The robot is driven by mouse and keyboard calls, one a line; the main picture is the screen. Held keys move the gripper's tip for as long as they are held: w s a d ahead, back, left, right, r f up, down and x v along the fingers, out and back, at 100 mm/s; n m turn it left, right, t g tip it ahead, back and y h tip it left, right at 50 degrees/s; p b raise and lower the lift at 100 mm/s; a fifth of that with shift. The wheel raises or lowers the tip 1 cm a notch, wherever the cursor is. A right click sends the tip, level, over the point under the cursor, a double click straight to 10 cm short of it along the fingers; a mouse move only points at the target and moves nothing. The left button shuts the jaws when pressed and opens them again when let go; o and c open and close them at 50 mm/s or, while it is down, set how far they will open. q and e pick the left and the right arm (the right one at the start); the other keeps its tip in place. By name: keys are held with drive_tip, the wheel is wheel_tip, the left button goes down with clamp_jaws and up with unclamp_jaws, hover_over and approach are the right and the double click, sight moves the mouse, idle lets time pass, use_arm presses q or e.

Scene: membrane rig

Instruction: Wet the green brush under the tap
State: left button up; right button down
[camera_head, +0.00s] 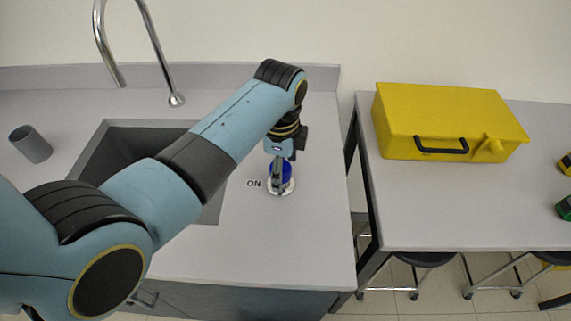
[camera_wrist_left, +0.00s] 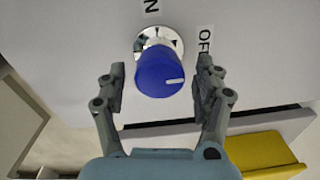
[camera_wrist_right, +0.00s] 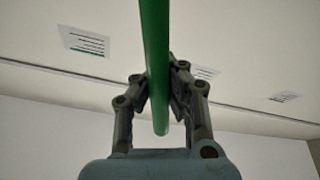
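In the left wrist view the knob (camera_wrist_left: 160,73) stands between the spread fingers of the left gripper (camera_wrist_left: 162,82), with a gap on each side. The chrome tap (camera_head: 176,100) hangs above the grey sink (camera_head: 135,140), with no water visible. My right gripper (camera_wrist_right: 158,92) is shut on the green brush (camera_wrist_right: 155,50), seen only as a green handle. The brush's head is out of view.
A grey cup (camera_head: 31,145) stands on the counter left of the sink. A yellow toolbox (camera_head: 445,115) sits on a separate table (camera_head: 430,205) at right, across a narrow gap. Stools (camera_head: 425,259) stand beneath that table. The counter right of the knob is clear.

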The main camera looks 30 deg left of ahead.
use_arm(q)
wheel_tip(320, 180, up, 12)
drive_tip(key=shift+s, duration=0.2)
idle(0.4)
drive_tip(key=shift+f, duration=0.1)
